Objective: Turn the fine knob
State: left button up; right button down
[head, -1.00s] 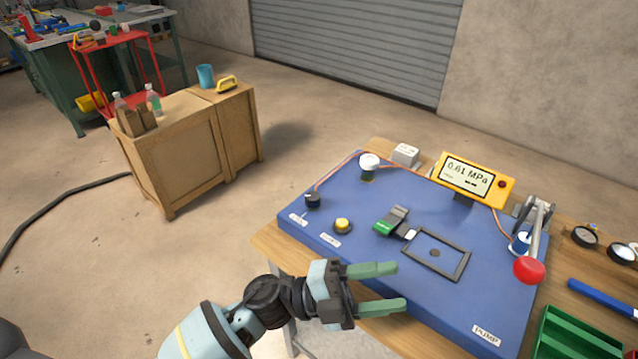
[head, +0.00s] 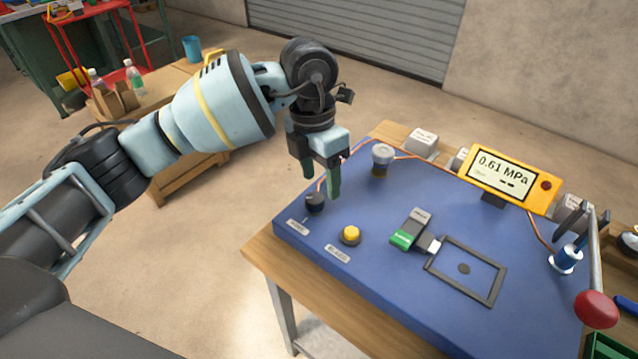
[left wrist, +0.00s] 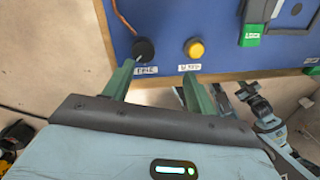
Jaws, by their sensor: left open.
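The fine knob is a small black knob (head: 315,202) at the front left corner of the blue panel (head: 375,285). In the left wrist view the black knob (left wrist: 144,49) sits just beyond the left fingertip, with a white label below it reading about "FINE". My left gripper (head: 322,186) points down over that corner, its green fingers open and empty. In the left wrist view its fingertips (left wrist: 158,69) are spread, one near the knob's label and one below the yellow button's label. They appear apart from the knob. What looks like part of my right arm shows small in that view; its jaws are unclear.
A yellow button (head: 350,234) stands close to the right of the knob. Behind are a white-capped fitting (head: 382,157) and a yellow gauge reading 0.61 MPa (head: 512,178). A green and grey block (head: 411,229), a dark frame (head: 490,297) and a red-balled lever (head: 596,308) are further right.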

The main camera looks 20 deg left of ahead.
aim_at(315, 197)
pick_arm(q)
jog(key=shift+w+a+r+y, duration=0.4)
jog(key=shift+w+a+r, duration=0.3)
jog(key=shift+a, duration=0.25)
jog(key=shift+s+d+f, duration=0.1)
jog(key=shift+f, duration=0.2)
notch_tip(315, 197, down, 7)
jog(key=shift+d+f, duration=0.1)
jog(key=shift+f, duration=0.05)
jog(key=shift+c, duration=0.3)
jog(key=c, duration=0.9)
